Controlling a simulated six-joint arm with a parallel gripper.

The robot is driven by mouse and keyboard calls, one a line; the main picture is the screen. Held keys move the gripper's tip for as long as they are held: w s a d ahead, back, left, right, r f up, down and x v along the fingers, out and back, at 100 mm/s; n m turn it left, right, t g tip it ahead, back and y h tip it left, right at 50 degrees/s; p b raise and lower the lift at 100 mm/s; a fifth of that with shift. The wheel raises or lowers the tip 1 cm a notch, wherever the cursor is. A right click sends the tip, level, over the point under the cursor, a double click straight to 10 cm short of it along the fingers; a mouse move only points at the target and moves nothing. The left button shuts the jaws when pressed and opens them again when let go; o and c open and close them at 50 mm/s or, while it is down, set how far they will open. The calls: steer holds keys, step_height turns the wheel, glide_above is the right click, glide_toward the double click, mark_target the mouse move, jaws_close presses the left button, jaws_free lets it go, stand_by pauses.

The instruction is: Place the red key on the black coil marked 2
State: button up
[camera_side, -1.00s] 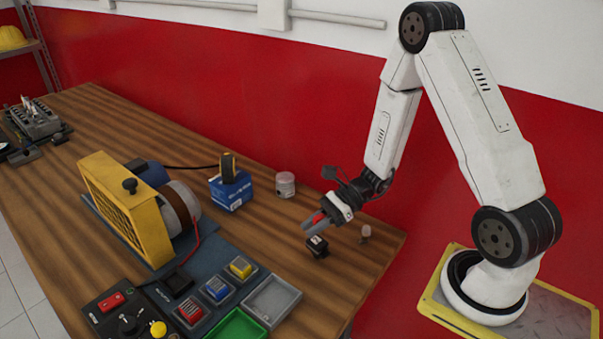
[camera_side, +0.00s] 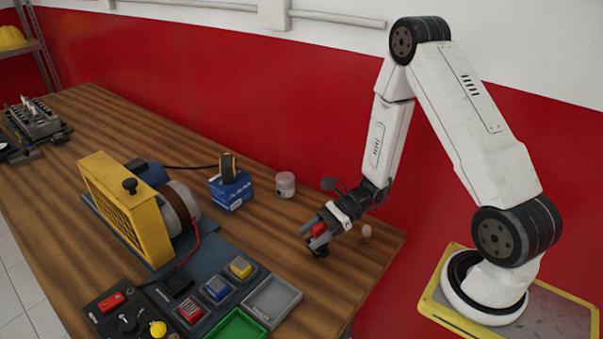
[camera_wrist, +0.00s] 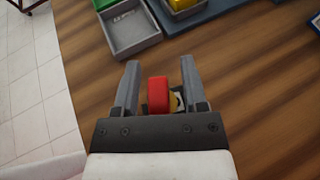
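The red key (camera_wrist: 158,91) lies between the two fingers of my gripper (camera_wrist: 159,70) in the wrist view. Gaps show on both sides of it, so the fingers are open around it. The black coil (camera_wrist: 180,102), with a pale label and a yellowish part, shows partly behind the red key. Its number is not readable. In the side view my gripper (camera_side: 313,232) is low over the table, with the red key (camera_side: 320,229) between its fingers and the black coil (camera_side: 321,252) just below. A finger partly hides where they meet, so I cannot tell whether they touch.
A grey tray (camera_side: 272,301) and a green tray (camera_side: 236,326) lie at the front. A blue box (camera_side: 231,191), a small jar (camera_side: 285,185) and a small knob (camera_side: 366,231) stand nearby. Wood table is clear around my gripper.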

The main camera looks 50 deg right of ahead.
stand_by(0.3)
steer(key=shift+d+r, duration=0.1)
steer(key=shift+r, duration=0.1)
steer(key=v, duration=0.7)
steer(key=shift+d, duration=0.15)
